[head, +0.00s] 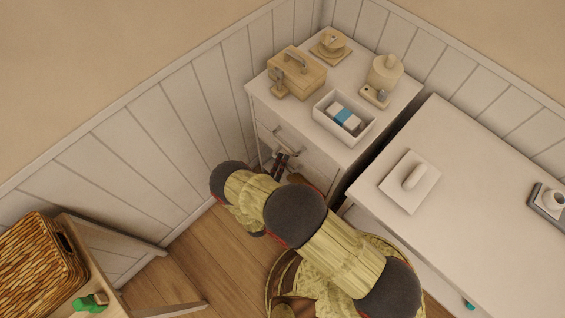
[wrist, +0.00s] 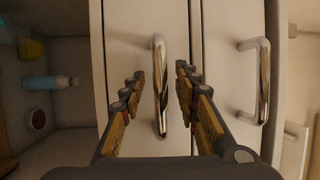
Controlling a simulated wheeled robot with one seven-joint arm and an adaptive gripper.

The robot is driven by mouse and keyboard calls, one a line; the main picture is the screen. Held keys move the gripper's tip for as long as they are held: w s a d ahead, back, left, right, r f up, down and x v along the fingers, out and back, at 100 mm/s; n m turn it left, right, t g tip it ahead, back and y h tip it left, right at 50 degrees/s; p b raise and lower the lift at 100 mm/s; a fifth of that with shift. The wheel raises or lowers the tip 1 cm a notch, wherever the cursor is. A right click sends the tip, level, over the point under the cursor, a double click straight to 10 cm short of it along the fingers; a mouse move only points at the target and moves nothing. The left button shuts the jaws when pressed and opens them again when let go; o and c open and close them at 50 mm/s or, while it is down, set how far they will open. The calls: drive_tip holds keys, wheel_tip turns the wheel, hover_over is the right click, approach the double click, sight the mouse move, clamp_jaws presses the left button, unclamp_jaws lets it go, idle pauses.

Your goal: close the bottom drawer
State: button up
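The white drawer cabinet (head: 340,156) stands in the corner, with a metal handle (head: 287,139) on its upper front. My gripper (head: 281,164) is in front of this cabinet, below that handle. In the wrist view, my gripper (wrist: 160,84) is open, with its fingers on either side of an upright-looking metal handle (wrist: 160,110) on a white front panel (wrist: 121,40). No contact with the handle shows. A second handle (wrist: 263,85) is on the neighbouring panel to the right. My arm hides the lower cabinet front in the head view, and I cannot tell which handle belongs to the bottom drawer.
A compartment with a blue bottle (wrist: 48,82) and a small bowl (wrist: 38,119) lies left of the panels. A white box (head: 322,122) and several objects are on the cabinet top. A white counter (head: 470,170) stands at right, a wicker basket (head: 40,265) at lower left.

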drive_tip(key=v, duration=1.2)
drive_tip(key=shift+r, duration=0.1)
idle(0.4)
